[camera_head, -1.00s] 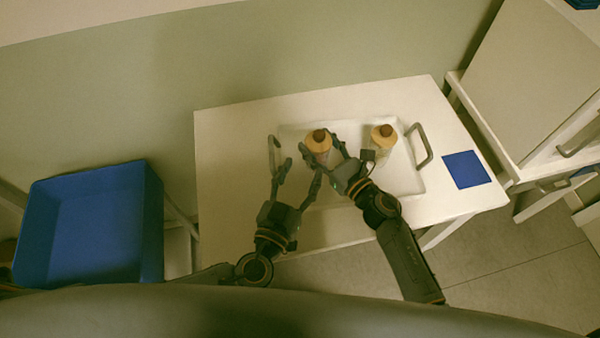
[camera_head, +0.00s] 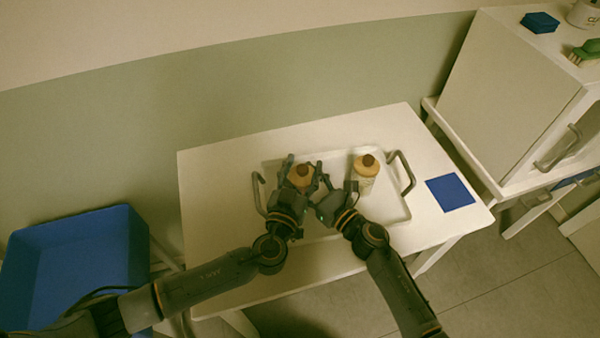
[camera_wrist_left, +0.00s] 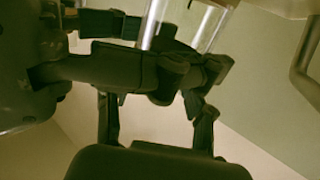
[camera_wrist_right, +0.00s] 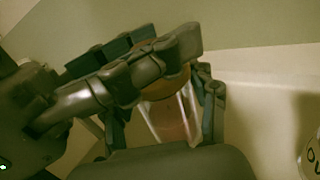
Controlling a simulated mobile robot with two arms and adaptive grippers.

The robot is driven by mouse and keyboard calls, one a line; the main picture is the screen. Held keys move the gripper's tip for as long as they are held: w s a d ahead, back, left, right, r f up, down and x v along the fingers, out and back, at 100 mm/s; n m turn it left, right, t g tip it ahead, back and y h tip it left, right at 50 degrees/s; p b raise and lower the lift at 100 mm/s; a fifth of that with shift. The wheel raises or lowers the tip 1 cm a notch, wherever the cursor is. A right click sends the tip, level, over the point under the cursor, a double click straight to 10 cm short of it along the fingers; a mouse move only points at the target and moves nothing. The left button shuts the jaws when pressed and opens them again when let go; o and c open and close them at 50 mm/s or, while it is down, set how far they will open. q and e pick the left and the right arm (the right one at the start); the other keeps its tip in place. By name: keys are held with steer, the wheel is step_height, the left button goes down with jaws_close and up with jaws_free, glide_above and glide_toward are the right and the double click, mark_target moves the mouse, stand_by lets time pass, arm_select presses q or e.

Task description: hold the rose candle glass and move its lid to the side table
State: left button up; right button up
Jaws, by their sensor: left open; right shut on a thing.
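A candle glass with pinkish contents (camera_wrist_right: 172,118) stands at the left of the white tray; its tan lid (camera_head: 302,176), with a brown knob, shows in the head view. My right gripper (camera_head: 316,190) is shut on this glass from the right. My left gripper (camera_head: 301,171) is open, with its fingers around the lid's height, and does not visibly grip it. Clear glass (camera_wrist_left: 190,24) shows beyond its fingers in the left wrist view. Fingers hide much of the glass and lid.
A second lidded candle (camera_head: 366,174) stands close by on the right of the tray (camera_head: 393,214), which has raised grey handles. A blue square (camera_head: 450,192) lies on the table at right. A blue bin (camera_head: 80,262) is at left, a white cabinet (camera_head: 510,85) at right.

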arm_select(q)
jaws_close()
steer(key=shift+r, duration=0.15)
